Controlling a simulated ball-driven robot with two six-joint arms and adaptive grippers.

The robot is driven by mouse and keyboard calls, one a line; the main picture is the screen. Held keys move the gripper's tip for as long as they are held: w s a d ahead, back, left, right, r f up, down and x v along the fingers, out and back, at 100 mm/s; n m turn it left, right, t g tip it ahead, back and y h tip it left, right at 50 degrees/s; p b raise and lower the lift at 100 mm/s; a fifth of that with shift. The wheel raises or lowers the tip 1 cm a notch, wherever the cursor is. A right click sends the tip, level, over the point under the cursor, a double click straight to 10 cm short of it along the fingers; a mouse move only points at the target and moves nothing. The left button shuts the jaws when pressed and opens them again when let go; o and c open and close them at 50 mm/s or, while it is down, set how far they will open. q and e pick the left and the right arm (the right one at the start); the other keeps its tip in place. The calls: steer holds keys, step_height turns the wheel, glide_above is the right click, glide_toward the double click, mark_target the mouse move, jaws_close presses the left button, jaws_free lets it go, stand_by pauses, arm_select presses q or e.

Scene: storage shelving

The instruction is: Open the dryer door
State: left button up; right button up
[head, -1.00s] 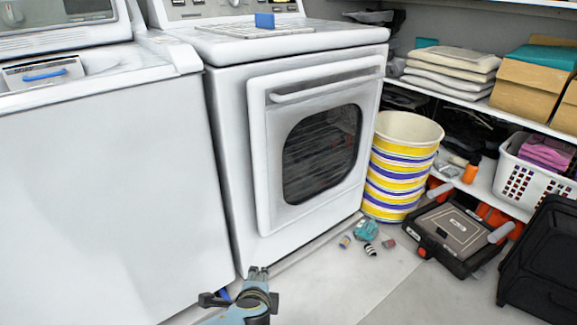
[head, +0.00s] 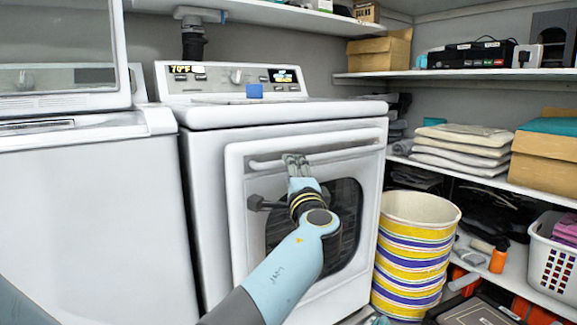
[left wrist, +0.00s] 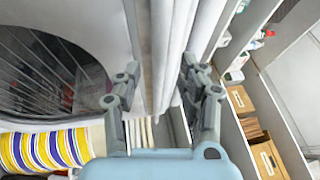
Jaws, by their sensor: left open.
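The white dryer (head: 205,180) stands in the middle of the head view. Its front door (head: 244,235) has a dark window and looks shut. A white bar handle (head: 350,152) runs across the door's upper part. My left gripper (head: 296,161) is at the handle's left half and hides part of the bar and window. In the left wrist view my left gripper (left wrist: 162,75) has its fingers apart, with pale bar-like strips between them in the picture. I cannot tell whether the fingers touch the handle. My right gripper is not in view.
A white washer (head: 85,220) stands left of the dryer. A striped bin (head: 412,250) stands close to the dryer's right side. Shelves (head: 450,163) with folded cloths (head: 462,145) and boxes line the right wall. A blue object (head: 254,91) sits on the dryer.

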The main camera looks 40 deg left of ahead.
arm_select(q)
steer(key=x, duration=0.5)
steer(key=shift+w+a, duration=0.15)
steer(key=shift+w, duration=0.05)
jaws_close()
stand_by(0.3)
